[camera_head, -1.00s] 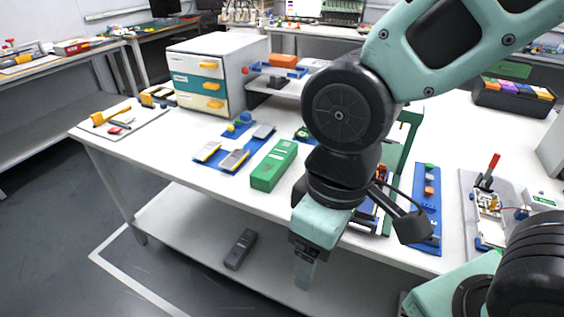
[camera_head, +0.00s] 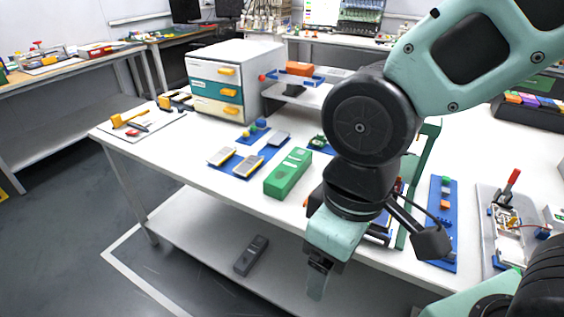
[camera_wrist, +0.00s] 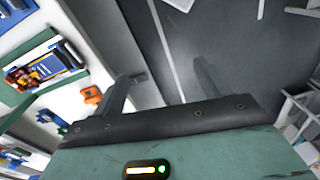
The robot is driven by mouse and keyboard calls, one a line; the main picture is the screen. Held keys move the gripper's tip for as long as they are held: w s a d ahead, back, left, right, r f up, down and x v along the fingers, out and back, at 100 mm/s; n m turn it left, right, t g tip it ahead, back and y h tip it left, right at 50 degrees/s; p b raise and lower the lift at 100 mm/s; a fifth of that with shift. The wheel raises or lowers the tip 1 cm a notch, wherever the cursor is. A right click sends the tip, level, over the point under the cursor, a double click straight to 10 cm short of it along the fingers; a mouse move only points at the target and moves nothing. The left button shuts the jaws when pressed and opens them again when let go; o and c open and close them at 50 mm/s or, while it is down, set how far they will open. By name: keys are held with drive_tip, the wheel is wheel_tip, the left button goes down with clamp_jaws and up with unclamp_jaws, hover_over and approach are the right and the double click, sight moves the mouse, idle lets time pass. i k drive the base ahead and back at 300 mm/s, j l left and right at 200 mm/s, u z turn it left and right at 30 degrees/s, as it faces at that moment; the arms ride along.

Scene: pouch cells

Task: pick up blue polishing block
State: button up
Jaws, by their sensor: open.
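I cannot single out the blue polishing block with certainty. Small blue pieces show in the head view: a rounded blue piece (camera_head: 261,123) on a small blue mat near the drawer unit, and small blocks on the narrow blue strip (camera_head: 436,225) at right. My gripper (camera_head: 318,281) hangs beyond the table's front edge, pointing down, over the lower shelf. Nothing is held.
The white table (camera_head: 200,199) carries a green box (camera_head: 288,173), a blue tray with grey-yellow pouches (camera_head: 249,166), and a drawer unit (camera_head: 217,77). A grey device (camera_head: 251,255) lies on the lower shelf. In the wrist view an orange piece (camera_wrist: 92,95) lies left of the fingers.

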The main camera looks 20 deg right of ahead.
sight(261, 125)
drive_tip(key=i+j+z, duration=0.1)
drive_tip(key=i+j, duration=0.15)
drive_tip(key=i+j+z, duration=0.15)
drive_tip(key=j, duration=0.3)
drive_tip(key=i+j+z, duration=0.1)
drive_tip(key=i+j, duration=0.15)
drive_tip(key=j, duration=0.15)
drive_tip(key=i+j+z, duration=0.15)
drive_tip(key=j, duration=0.25)
drive_tip(key=i+j+z, duration=0.1)
drive_tip(key=i+j, duration=0.15)
drive_tip(key=j, duration=0.15)
drive_tip(key=i+j+z, duration=0.1)
drive_tip(key=j, duration=0.35)
drive_tip(key=i+j+z, duration=0.15)
drive_tip(key=j, duration=0.3)
drive_tip(key=i+j+z, duration=0.1)
drive_tip(key=j, duration=0.35)
drive_tip(key=i, duration=0.05)
